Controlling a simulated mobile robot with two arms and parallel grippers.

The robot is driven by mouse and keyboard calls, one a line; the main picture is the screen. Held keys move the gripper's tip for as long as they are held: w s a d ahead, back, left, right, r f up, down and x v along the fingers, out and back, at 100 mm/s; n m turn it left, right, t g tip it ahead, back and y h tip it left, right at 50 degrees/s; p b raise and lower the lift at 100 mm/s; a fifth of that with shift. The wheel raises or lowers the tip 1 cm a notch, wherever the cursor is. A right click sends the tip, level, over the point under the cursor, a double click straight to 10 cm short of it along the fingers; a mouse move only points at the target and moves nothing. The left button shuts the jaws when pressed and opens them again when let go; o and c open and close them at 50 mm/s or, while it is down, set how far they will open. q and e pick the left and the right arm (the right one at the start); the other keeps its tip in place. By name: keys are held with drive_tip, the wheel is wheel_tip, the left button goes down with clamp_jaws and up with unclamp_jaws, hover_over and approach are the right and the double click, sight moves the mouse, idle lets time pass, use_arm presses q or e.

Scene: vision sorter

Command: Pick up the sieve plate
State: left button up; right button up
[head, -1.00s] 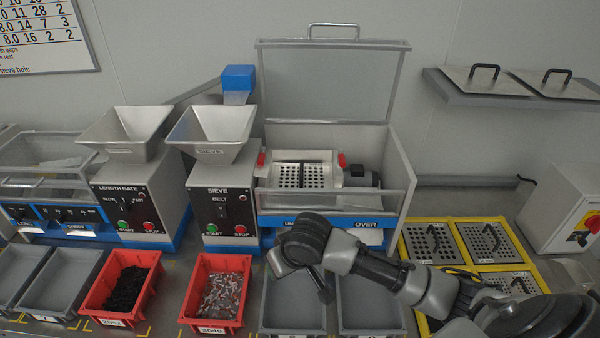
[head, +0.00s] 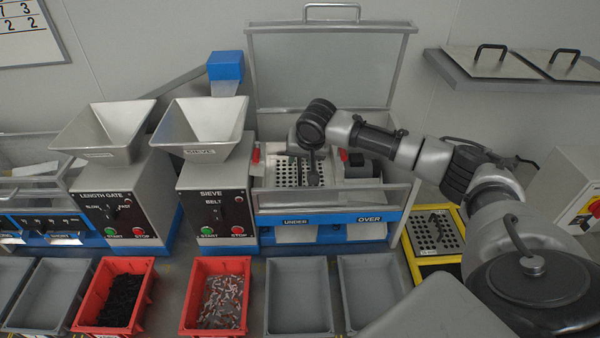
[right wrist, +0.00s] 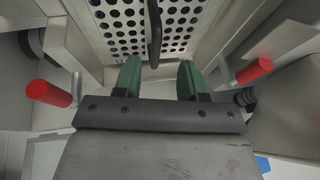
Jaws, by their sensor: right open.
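The perforated metal sieve plate (head: 286,174) sits inside the sieve machine, partly hidden by my right arm. In the right wrist view the sieve plate (right wrist: 115,27) shows its rows of round holes and a dark bar handle (right wrist: 154,30). My right gripper (head: 313,178) hangs over the machine at the plate. In the right wrist view its green fingers (right wrist: 160,74) are open, apart on either side of the handle's line, with the handle's near end just beyond the tips. Nothing is held. My left gripper is out of view.
Red clamp knobs (right wrist: 48,93) (right wrist: 254,70) stand at both sides of the plate. The machine's clear lid (head: 320,70) is raised behind. A yellow rack (head: 408,248) holds another perforated plate (head: 434,232). Red bins (head: 245,290) and empty grey bins (head: 333,290) stand in front.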

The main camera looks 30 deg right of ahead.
sight(300, 162)
drive_tip(key=x, duration=0.1)
drive_tip(key=p+x, duration=0.1)
drive_tip(key=x, duration=0.3)
drive_tip(key=shift+w+d+r, duration=0.1)
drive_tip(key=shift+w+d, duration=0.05)
drive_tip(key=shift+d, duration=0.25)
drive_tip(key=shift+w+f, duration=0.1)
drive_tip(key=shift+f, duration=0.3)
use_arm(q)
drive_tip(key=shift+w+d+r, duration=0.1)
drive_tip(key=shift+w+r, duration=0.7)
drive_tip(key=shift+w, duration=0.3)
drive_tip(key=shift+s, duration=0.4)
use_arm(e)
clamp_jaws()
drive_tip(key=shift+r, duration=0.1)
